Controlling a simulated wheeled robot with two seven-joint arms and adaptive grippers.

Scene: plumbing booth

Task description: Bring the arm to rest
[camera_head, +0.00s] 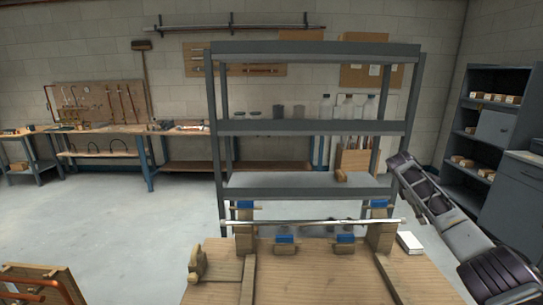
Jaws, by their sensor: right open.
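My right arm comes in from the right edge, and my right gripper (396,163) is at its far upper end, in front of the right post of the grey shelf rack. The gripper is open, small and dark, and its fingertips are hard to make out. I see nothing held in it. It is up beyond the workbench (320,275), to the right of and farther than the pipe on it. My left gripper and arm are not in view.
A metal pipe (315,222) lies across wooden supports with blue pads on the workbench. A white block (410,242) is at the bench's right edge, close to my right arm. The grey shelf rack (315,127) stands behind. Open floor lies left.

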